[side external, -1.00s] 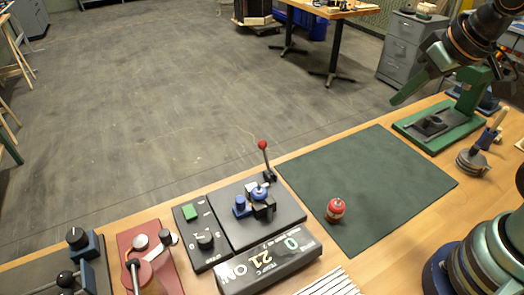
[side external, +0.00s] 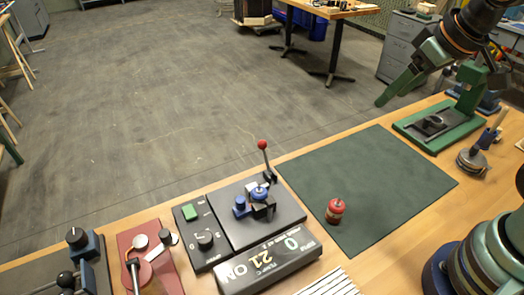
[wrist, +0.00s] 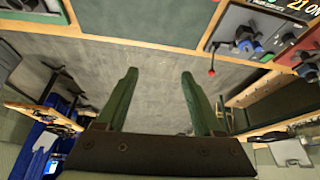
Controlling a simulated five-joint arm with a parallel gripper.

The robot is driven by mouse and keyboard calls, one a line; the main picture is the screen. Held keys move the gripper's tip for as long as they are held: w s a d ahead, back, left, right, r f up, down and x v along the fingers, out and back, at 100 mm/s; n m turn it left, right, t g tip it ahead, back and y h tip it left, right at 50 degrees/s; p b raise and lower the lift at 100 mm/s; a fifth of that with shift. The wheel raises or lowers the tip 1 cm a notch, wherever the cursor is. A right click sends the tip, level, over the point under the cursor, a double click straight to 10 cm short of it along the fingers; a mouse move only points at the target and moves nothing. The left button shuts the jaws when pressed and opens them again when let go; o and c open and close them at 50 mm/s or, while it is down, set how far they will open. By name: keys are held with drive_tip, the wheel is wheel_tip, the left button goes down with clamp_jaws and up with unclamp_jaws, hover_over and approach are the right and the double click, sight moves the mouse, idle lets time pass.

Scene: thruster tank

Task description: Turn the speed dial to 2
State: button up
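My gripper (side external: 383,101) has green fingers and hangs in the air at the upper right, well away from the dial. In the wrist view my gripper (wrist: 160,82) is open and empty, with a wide gap. I cannot make out the dial in the wrist view.
A red-tipped lever (side external: 263,146) stands beside blue fittings (side external: 259,192). A red-topped object (side external: 335,209) sits on the green mat (side external: 385,185), which is otherwise clear. Red apparatus (side external: 147,250) stands left of the panel.

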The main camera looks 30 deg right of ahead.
drive_tip(key=w+a+r+n+g+y, duration=0.1)
drive_tip(key=w+a+n, duration=0.2)
drive_tip(key=a, duration=0.2)
drive_tip(key=w+a+n+g, duration=0.1)
drive_tip(key=w+a+n, duration=0.2)
drive_tip(key=a+n, duration=0.15)
drive_tip(key=n+g+h, duration=0.1)
drive_tip(key=n+g, duration=0.2)
drive_tip(key=n, duration=1.1)
hover_over(204, 237)
wheel_tip(204, 237, down, 11)
wheel_tip(204, 237, down, 12)
drive_tip(key=shift+f, duration=0.1)
clamp_jaws()
